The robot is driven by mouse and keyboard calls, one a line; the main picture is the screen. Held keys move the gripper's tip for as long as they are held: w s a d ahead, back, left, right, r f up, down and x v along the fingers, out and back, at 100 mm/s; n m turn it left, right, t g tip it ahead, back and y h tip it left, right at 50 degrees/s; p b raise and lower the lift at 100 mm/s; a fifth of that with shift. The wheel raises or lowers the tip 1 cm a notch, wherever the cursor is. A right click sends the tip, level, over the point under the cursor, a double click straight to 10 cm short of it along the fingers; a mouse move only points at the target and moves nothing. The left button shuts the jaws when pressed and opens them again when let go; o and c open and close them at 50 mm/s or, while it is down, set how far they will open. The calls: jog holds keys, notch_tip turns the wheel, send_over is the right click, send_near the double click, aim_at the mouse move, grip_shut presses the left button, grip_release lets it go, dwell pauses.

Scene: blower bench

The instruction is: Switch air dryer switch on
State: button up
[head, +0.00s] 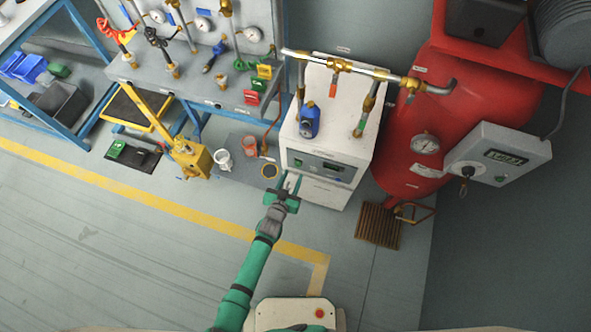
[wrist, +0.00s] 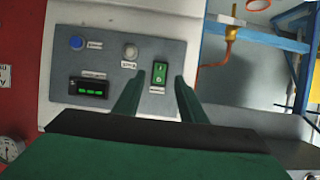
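The air dryer (head: 333,115) is a white box with a grey control panel (head: 322,168) on its front. The green rocker switch (wrist: 160,73) sits on this panel, marked with I and O; it also shows small at the panel's left in the head view (head: 298,163). I cannot tell which side of the rocker is pressed. My gripper (head: 289,182) is in front of the panel, near the switch. In the wrist view its two fingers (wrist: 158,84) are apart, with the switch showing between their tips and nothing held. I cannot tell whether they touch the panel.
The panel also has a lit green display (wrist: 89,88), a blue button (wrist: 77,43) and a pale round knob (wrist: 130,52). A red tank (head: 450,110) stands right of the dryer. Cups (head: 223,160) stand on a mat at left; open floor lies nearer.

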aim_at(298, 166)
jog(key=shift+x, duration=2.55)
jog(key=shift+c, duration=0.7)
